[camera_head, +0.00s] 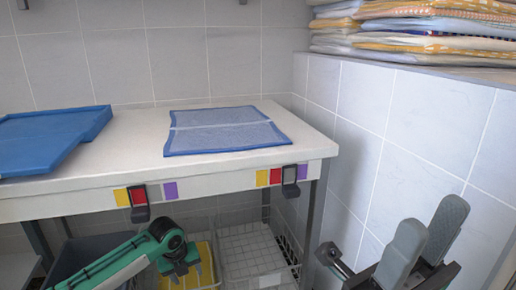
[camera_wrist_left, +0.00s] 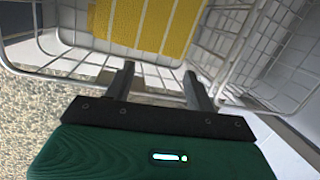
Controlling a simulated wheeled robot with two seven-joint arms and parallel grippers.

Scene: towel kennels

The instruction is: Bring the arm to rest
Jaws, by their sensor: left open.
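My left gripper (camera_head: 182,268) is on the end of a green arm, low in front of the table's lower part. In the left wrist view the left gripper (camera_wrist_left: 158,78) has its two dark fingers apart with nothing between them. Beyond the fingertips is a wire basket (camera_wrist_left: 75,62) holding a yellow striped towel (camera_wrist_left: 150,22); I cannot tell whether the fingers touch the basket. My right gripper (camera_head: 428,240) is at the lower right by the tiled side wall, its two grey pads apart and nothing seen between them.
A white table (camera_head: 135,150) carries a blue tray (camera_head: 50,138) and a flat blue towel (camera_head: 222,130). Black clips and coloured labels line its front edge. An empty-looking wire basket (camera_head: 252,246) and a dark bin (camera_head: 92,252) are below. Folded towels (camera_head: 420,30) are stacked on the right ledge.

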